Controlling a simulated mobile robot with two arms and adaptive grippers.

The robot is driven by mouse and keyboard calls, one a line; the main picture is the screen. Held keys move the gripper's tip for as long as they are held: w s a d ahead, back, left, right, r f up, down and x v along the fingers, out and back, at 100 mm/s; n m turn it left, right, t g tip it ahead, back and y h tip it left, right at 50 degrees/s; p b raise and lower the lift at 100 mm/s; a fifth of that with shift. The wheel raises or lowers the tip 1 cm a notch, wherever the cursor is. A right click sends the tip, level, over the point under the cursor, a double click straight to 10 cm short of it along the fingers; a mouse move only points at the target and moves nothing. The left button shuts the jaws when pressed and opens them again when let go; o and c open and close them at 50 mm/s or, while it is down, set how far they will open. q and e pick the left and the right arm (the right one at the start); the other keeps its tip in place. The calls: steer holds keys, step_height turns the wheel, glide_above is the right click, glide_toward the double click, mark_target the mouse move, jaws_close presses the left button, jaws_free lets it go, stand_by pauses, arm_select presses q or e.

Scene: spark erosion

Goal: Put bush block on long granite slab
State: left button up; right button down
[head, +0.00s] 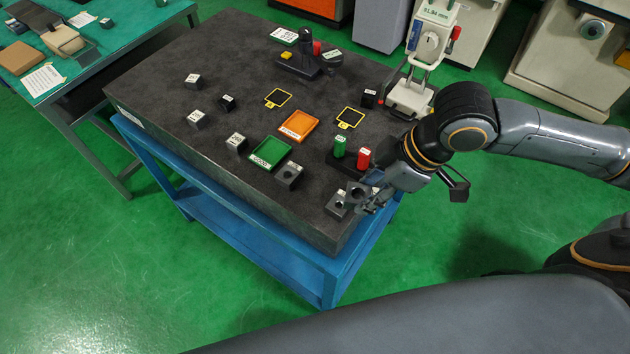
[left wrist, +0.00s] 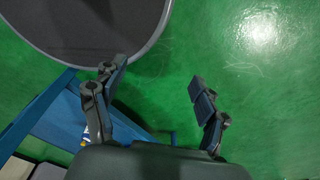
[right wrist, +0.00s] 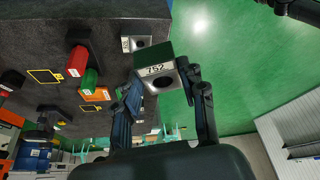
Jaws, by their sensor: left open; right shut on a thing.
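The long granite slab (head: 215,65) is a dark, thick plate on a blue stand in the head view. My right gripper (head: 370,198) is at its near right corner, shut on a dark bush block (head: 356,190) with a round hole. In the right wrist view the held bush block (right wrist: 158,76) has a pale label and sits between the fingers of my right gripper (right wrist: 164,88). I cannot tell whether it touches the slab. My left gripper (left wrist: 158,85) is open and empty in the left wrist view, over the green floor, beside blue framework.
Another holed block (head: 337,206) is right beside the held one at the slab's corner. A grey holed block (head: 289,175), green tray (head: 270,152), orange tray (head: 299,125), and green and red cylinders (head: 364,158) are nearby. Several small blocks are farther left.

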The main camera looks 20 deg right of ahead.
mark_target(351, 183)
steer(key=b, duration=0.2)
steer(key=w+a+f+b, duration=0.1)
steer(key=b, duration=0.1)
steer(key=shift+w+f, duration=0.15)
steer(key=shift+w, duration=0.1)
steer(key=shift+w+a+p, duration=0.55)
steer(key=shift+w+p, duration=0.15)
steer(key=shift+w, duration=0.2)
steer(key=w+a+f, duration=0.1)
steer(key=w+f, duration=0.1)
steer(key=w+a+f+p, duration=0.1)
steer(key=w+f, duration=0.1)
steer(key=w, duration=0.1)
steer(key=w+a+f+p, duration=0.1)
steer(key=w+f, duration=0.1)
steer(key=shift+w+a+f, duration=0.15)
steer(key=shift+w+f, duration=0.15)
steer(key=shift+f, duration=0.1)
steer(key=shift+w+a+f, duration=0.2)
steer(key=shift+w+f, duration=0.25)
steer(key=shift+f, duration=0.25)
arm_select(q)
steer(key=shift+w+a+f, duration=0.35)
steer(key=shift+w+f, duration=0.3)
steer(key=shift+f, duration=0.2)
arm_select(e)
steer(key=shift+f, duration=1.45)
